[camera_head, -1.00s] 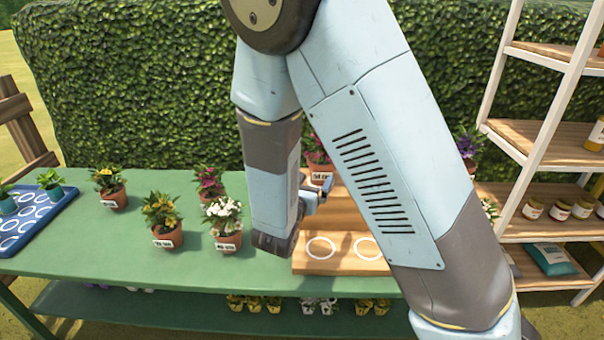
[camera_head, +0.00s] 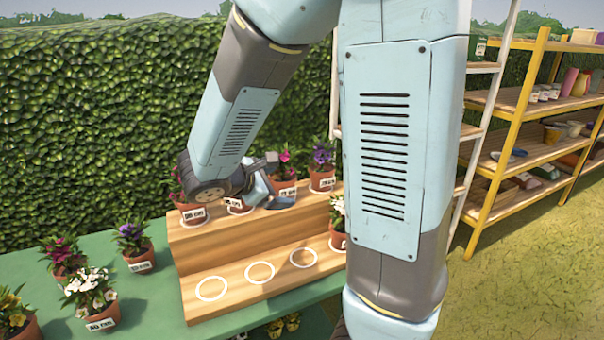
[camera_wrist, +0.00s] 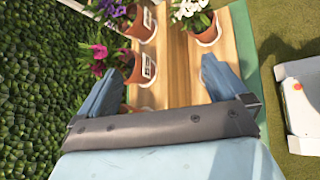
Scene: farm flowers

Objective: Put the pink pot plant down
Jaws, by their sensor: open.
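A pot with pink flowers (camera_head: 285,190) stands upright on the upper step of the wooden stand (camera_head: 200,251). My gripper (camera_head: 276,184) is open at that step, close to this pot. In the wrist view the pink flowers (camera_wrist: 100,54) and their pot (camera_wrist: 140,67) are beside my left finger, not between the fingers. My open gripper (camera_wrist: 160,76) has bare wood between its tips. Another pot with dark pink flowers (camera_head: 191,212) stands at the step's left end. A labelled pot (camera_head: 238,206) between them is mostly hidden by my gripper.
A purple-flowered pot (camera_head: 322,180) is right of the pink one. A white-flowered pot (camera_head: 339,240) stands on the lower step, beside several empty white circles. Several pots, one pink (camera_head: 62,262), stand on the green table (camera_head: 150,300). A yellow shelf (camera_head: 520,120) is at right.

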